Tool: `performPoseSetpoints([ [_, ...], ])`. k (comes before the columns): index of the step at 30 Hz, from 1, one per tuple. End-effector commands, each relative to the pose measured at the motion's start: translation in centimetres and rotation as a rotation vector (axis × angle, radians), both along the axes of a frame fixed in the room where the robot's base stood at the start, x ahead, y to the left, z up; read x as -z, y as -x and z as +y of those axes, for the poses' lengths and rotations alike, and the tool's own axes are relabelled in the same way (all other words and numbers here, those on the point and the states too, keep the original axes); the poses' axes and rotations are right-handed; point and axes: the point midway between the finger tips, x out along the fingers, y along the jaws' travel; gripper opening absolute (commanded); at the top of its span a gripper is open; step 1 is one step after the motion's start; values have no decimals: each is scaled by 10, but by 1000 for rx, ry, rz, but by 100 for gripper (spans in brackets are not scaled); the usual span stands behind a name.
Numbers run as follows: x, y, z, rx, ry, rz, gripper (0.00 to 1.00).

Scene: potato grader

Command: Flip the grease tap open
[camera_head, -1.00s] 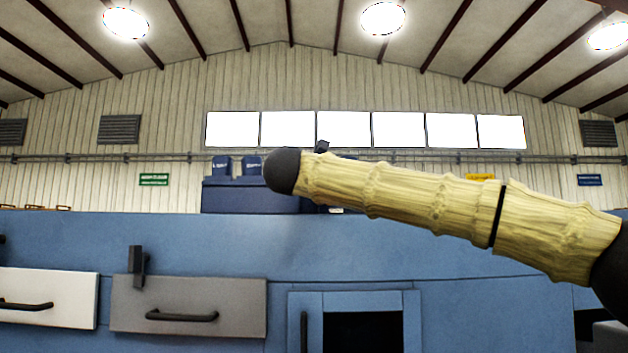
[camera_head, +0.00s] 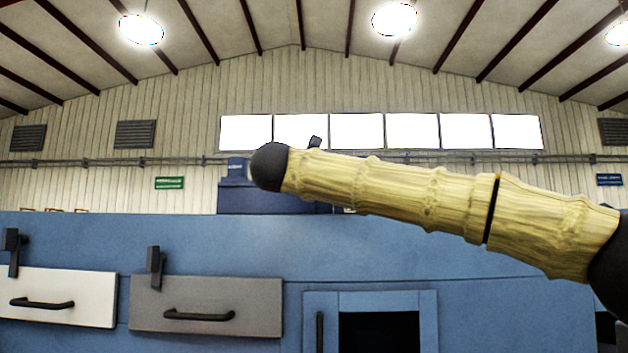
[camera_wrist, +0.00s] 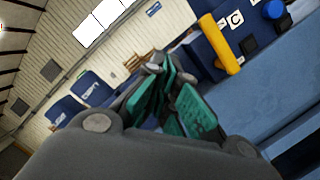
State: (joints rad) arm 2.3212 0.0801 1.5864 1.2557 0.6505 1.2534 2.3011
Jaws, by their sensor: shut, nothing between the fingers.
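In the wrist view a yellow bar-shaped handle (camera_wrist: 220,45) stands out on a dark blue panel, beside a tile marked "C"; I cannot tell for sure whether it is the grease tap. My gripper (camera_wrist: 162,78) shows with teal finger pads, shut and empty. It appears left of the yellow handle and apart from it. In the head view two black upright levers, one above the white drawer (camera_head: 12,252) and one above the grey drawer (camera_head: 155,268), stand on the blue machine; they may be taps too. The head view does not show my gripper clearly.
The blue machine front (camera_head: 240,245) spans the head view, with a white drawer front (camera_head: 60,297), a grey drawer front (camera_head: 205,306) and a dark opening (camera_head: 380,332). A blue knob (camera_wrist: 273,9) sits beyond the yellow handle. Dark blue bins (camera_wrist: 92,87) stand behind.

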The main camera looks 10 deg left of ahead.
Motion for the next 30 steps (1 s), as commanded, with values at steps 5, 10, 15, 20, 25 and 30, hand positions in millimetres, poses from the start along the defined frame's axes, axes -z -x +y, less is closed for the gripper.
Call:
performPoseSetpoints([
  [5,0,28,0,-1,0,-2,0],
  [10,0,54,2,0,1,-1,0],
  [15,0,70,2,0,0,0,0],
  [20,0,75,2,0,-1,0,0],
  [25,0,76,2,0,0,0,0],
  [30,0,76,2,0,0,0,0],
])
